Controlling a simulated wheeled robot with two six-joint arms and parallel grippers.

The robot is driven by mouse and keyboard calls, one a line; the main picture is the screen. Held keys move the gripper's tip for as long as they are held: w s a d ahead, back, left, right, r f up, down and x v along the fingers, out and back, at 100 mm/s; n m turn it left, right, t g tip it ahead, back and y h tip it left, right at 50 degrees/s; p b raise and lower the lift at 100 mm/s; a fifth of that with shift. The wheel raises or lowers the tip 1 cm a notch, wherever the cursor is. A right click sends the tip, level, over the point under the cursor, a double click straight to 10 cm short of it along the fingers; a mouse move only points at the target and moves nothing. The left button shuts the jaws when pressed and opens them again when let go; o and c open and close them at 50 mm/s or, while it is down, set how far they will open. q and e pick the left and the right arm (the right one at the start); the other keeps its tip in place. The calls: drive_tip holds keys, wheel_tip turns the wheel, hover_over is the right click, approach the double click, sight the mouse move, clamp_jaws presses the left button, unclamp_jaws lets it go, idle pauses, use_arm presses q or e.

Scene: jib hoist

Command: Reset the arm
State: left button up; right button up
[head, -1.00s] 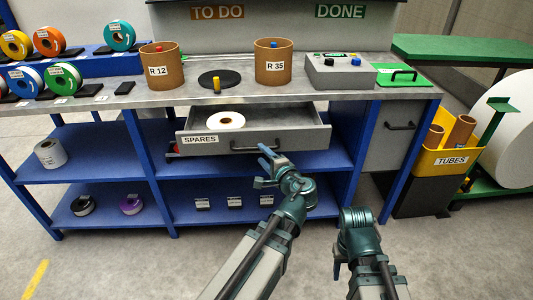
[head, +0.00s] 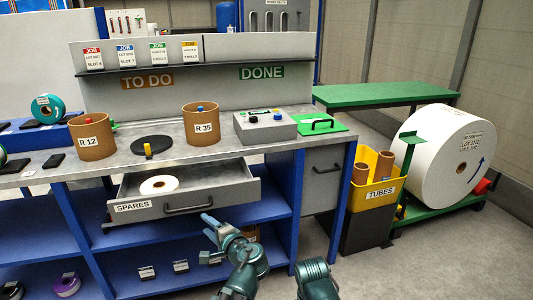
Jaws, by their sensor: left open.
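My left gripper (head: 213,228) is open and empty, in front of and below the open SPARES drawer (head: 240,194). A white roll (head: 159,185) lies in the drawer. My right arm shows at the bottom, right of the left one, but its fingers are not visible. On the bench stand the brown tubs R 12 (head: 92,136) and R 35 (head: 201,125), with a black disc with a yellow knob (head: 148,149) between them. A grey control box (head: 265,125) with coloured buttons is to their right.
A yellow TUBES bin (head: 372,188) holds brown tubes at the bench's right. A large white roll (head: 445,157) sits on a green stand beyond it. Blue shelves (head: 120,255) lie under the bench. Floor is clear at the lower right.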

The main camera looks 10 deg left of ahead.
use_arm(q)
drive_tip(key=s+d+r+n+g+h+p, duration=0.2)
drive_tip(key=s+d+g+h+p, duration=0.3)
drive_tip(key=s+d+p, duration=0.3)
drive_tip(key=s+d+r+n+g+h+p, duration=0.3)
drive_tip(key=s+d+p, duration=0.5)
drive_tip(key=d+p, duration=0.3)
drive_tip(key=r+g+h+p, duration=0.1)
drive_tip(key=g+h+p, duration=0.1)
drive_tip(key=p, duration=0.1)
drive_tip(key=shift+s+d+g, duration=0.2)
drive_tip(key=shift+s+g, duration=0.1)
